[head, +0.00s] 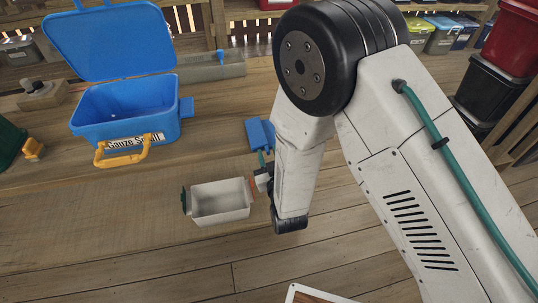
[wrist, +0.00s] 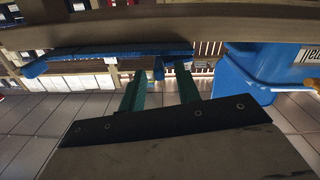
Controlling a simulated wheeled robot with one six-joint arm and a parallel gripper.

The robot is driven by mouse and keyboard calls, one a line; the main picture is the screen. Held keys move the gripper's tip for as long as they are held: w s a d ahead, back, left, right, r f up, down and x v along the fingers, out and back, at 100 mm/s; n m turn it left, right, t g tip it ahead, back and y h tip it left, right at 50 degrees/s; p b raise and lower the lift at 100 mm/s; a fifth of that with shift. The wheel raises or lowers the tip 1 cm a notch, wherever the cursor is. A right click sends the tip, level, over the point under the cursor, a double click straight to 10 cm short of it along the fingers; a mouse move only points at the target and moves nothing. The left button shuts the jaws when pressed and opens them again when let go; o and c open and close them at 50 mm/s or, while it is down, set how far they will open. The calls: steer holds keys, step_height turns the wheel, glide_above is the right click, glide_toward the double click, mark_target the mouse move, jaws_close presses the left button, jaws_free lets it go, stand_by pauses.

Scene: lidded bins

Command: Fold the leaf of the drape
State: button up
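No cloth that I can clearly name a drape shows. In the wrist view a long thin blue strip (wrist: 110,49) runs just beyond my fingertips, seen edge-on. My gripper (wrist: 161,72) has two teal fingers standing apart, with a small blue stub between their tips; contact is unclear. In the head view the gripper is mostly hidden by my arm, near the blue piece.
An open blue bin (head: 122,108) labelled "Gauze Small", its lid (head: 110,42) raised, stands on the wooden bench (head: 60,230). A white open box (head: 220,203) sits left of my gripper. A grey tray (head: 215,68) lies behind. Red and black bins (head: 485,85) stand right.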

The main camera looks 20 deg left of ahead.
jaws_close()
steer(key=shift+d+f+m, duration=0.1)
steer(key=shift+f+m, duration=0.35)
steer(key=shift+m, duration=0.75)
jaws_free()
steer(key=v, duration=0.7)
steer(key=shift+s+d, duration=0.2)
steer(key=shift+s, duration=0.1)
